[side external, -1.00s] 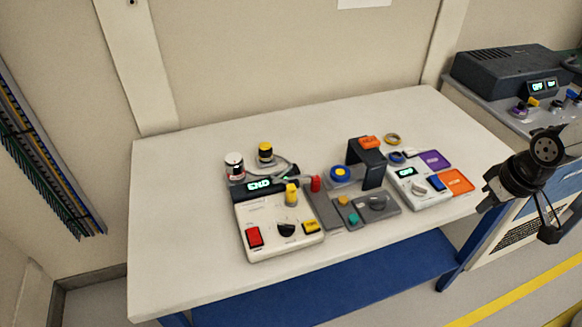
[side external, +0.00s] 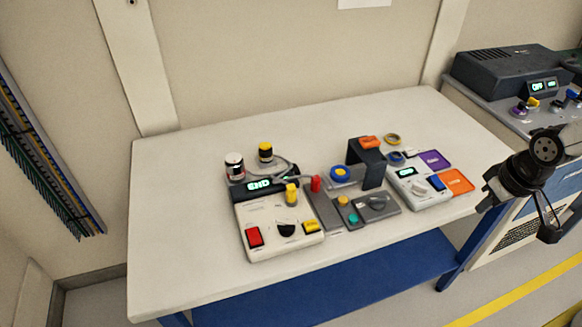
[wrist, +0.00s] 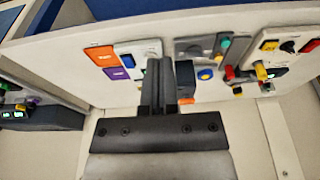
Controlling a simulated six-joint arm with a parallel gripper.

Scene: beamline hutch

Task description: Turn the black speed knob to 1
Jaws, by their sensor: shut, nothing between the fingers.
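A black knob (side external: 286,230) sits on the front of the white control box (side external: 262,222) at the left of the table. It also shows at the upper right of the wrist view (wrist: 287,46). Its pointer and markings are too small to read. My gripper (side external: 485,205) is at the right, beside the table's right end, well away from the knob. In the wrist view my gripper's fingers (wrist: 168,68) are together and empty.
The white box carries a lit display, a red switch (side external: 254,236) and yellow parts. A grey box (side external: 350,219) with a dark bridge (side external: 374,165), a smaller white box (side external: 415,199), and orange (side external: 456,181) and purple (side external: 433,159) pads stand to its right. The table's left end is clear.

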